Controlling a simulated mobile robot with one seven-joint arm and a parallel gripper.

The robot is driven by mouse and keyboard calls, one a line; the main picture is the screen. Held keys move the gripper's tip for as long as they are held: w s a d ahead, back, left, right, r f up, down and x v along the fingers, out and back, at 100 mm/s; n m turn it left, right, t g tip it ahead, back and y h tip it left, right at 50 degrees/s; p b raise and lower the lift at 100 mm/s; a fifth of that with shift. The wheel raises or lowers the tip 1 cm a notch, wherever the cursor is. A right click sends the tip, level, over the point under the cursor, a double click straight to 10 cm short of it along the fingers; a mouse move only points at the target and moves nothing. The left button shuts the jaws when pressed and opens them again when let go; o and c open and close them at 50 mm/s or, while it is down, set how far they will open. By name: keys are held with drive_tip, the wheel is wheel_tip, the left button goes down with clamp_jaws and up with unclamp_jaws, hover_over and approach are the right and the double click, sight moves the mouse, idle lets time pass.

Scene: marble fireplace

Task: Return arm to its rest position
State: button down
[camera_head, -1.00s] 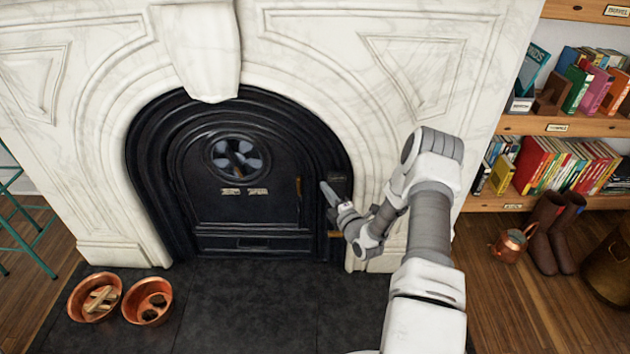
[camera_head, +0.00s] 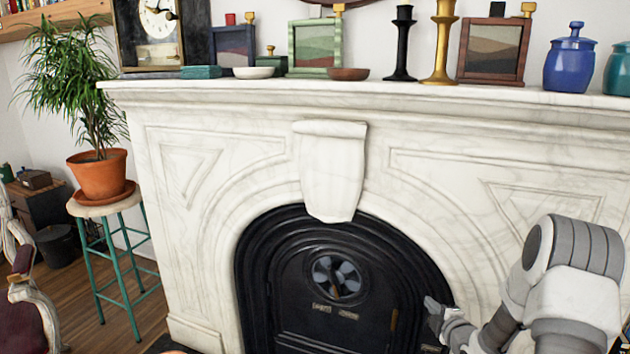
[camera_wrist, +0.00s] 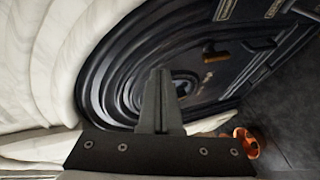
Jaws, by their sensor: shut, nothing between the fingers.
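My arm (camera_head: 575,285) reaches in from the lower right in the head view. My gripper (camera_head: 432,306) is small there, in front of the right side of the black arched fireplace surround (camera_head: 402,247). In the wrist view my gripper's two dark fingers (camera_wrist: 158,85) are together and hold nothing. The black fireplace door (camera_head: 300,292) looks shut. It has a round vent (camera_head: 337,277) and a brass latch (camera_head: 394,319). I cannot tell the gap between the fingers and the fireplace.
The white marble mantel (camera_head: 250,95) carries a clock (camera_head: 158,20), frames, candlesticks and a blue jar (camera_head: 571,62). A potted plant (camera_head: 98,176) stands on a teal stool (camera_head: 112,262) at left. A copper bowl (camera_wrist: 243,143) is on the dark hearth in the wrist view.

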drive_tip(key=s+a+r+m+g+h, duration=0.25)
drive_tip(key=s+r+m, duration=0.2)
drive_tip(key=r, duration=0.55)
drive_tip(key=s+a+r+m+g+h, duration=0.15)
drive_tip(key=s+a+r+m, duration=0.35)
drive_tip(key=r, duration=0.5)
drive_tip(key=s+a+r+m+g+y, duration=0.1)
drive_tip(key=s+a+r+m+g, duration=0.15)
drive_tip(key=s, duration=0.65)
drive_tip(key=s+a+r+m+g+y, duration=0.1)
drive_tip(key=s+a+m, duration=0.25)
drive_tip(key=s, duration=0.65)
drive_tip(key=s+a+r+m+g+y, duration=0.1)
drive_tip(key=s+a+m+g, duration=0.15)
drive_tip(key=s, duration=0.65)
wheel_tip(320, 180, up, 23)
drive_tip(key=n+t+p, duration=0.1)
drive_tip(key=p, duration=2.2)
drive_tip(key=shift+w+a, duration=0.15)
drive_tip(key=shift+a, duration=0.15)
drive_tip(key=c, duration=1.6)
unclamp_jaws()
drive_tip(key=shift+f, duration=0.15)
